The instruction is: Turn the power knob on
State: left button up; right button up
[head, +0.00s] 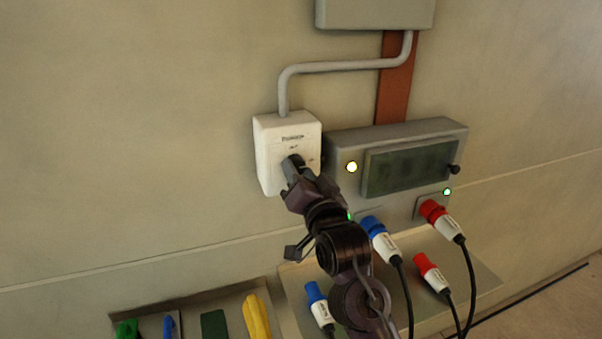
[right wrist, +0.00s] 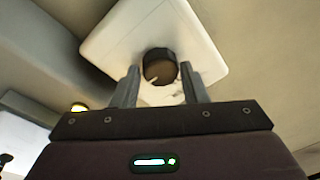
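The white power box (head: 275,179) is fixed to the wall, with a dark round knob (head: 292,160) on its front. The right wrist view shows the knob (right wrist: 160,65) and the white box face (right wrist: 205,50) close up. My right gripper (head: 297,168) is at the box front and partly hides the knob in the head view. In the right wrist view its two fingers (right wrist: 160,71) stand on either side of the knob, with narrow gaps visible. The label's small print is not readable. My left gripper is not in view.
Blue (head: 373,227) and red (head: 432,210) plugs with cables are below. A tray (head: 180,302) holds coloured items lower left.

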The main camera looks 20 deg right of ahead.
jog(key=o, duration=0.3)
jog(key=shift+o, duration=0.2)
jog(key=shift+s, duration=0.1)
jog(key=s+f+b, duration=0.1)
jog(key=s+b, duration=0.2)
jog(key=s, duration=0.4)
jog(key=shift+s+b, duration=0.3)
jog(key=shift+d, duration=0.1)
